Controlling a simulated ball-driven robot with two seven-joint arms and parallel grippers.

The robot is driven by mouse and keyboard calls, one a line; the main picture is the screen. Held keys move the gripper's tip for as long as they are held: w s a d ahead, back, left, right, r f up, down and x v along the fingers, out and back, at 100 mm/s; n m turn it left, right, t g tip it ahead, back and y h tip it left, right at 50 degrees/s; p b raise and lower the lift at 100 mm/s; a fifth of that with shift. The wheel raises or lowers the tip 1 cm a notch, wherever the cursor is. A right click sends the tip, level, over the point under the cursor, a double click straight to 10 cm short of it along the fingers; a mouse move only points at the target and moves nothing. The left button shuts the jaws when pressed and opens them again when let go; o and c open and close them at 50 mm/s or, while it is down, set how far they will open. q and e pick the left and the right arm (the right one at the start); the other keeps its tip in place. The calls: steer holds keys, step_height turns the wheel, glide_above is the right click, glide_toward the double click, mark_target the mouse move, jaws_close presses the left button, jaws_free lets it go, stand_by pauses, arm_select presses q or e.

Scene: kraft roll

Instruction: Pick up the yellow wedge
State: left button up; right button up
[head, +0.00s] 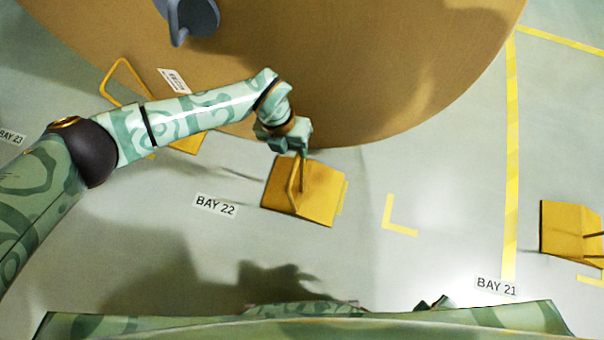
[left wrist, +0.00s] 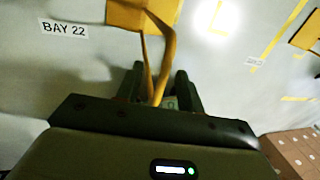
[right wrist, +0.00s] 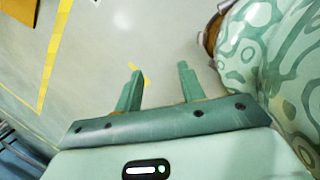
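A yellow wedge (head: 325,192) with a bar handle (head: 292,187) sits on the floor beside the big brown roll, at the BAY 22 label. My left gripper (head: 288,146) is over the handle's upper end. In the left wrist view the handle (left wrist: 165,50) runs up between the two spread fingers of my left gripper (left wrist: 160,88); I see no clear grip on it. The wedge's block (left wrist: 145,14) is cut off at that view's top. My right gripper (right wrist: 157,92) is open and empty above the floor.
The brown roll (head: 400,60) fills the top, with a grey fitting (head: 195,15) on it. Another yellow wedge (head: 188,143) is partly hidden behind my left arm. A third wedge (head: 565,228) is at right near BAY 21 (head: 496,286). Floor between is clear.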

arm_select(q)
step_height(320, 180, down, 6)
steer(key=d+b, duration=0.2)
steer(key=b, duration=0.2)
steer(key=shift+b, duration=0.4)
steer(key=shift+r, duration=0.15)
steer(key=shift+c, duration=0.4)
arm_select(e)
steer(key=w+a+r+m+t+y, duration=0.1)
steer(key=w+a+r+t+y, duration=0.1)
steer(key=w+a, duration=0.4)
steer(key=shift+w+r+t, duration=0.55)
steer(key=shift+w+t, duration=0.05)
steer(key=shift+w, duration=0.15)
arm_select(q)
jaws_close()
arm_select(e)
steer(key=shift+d, duration=0.1)
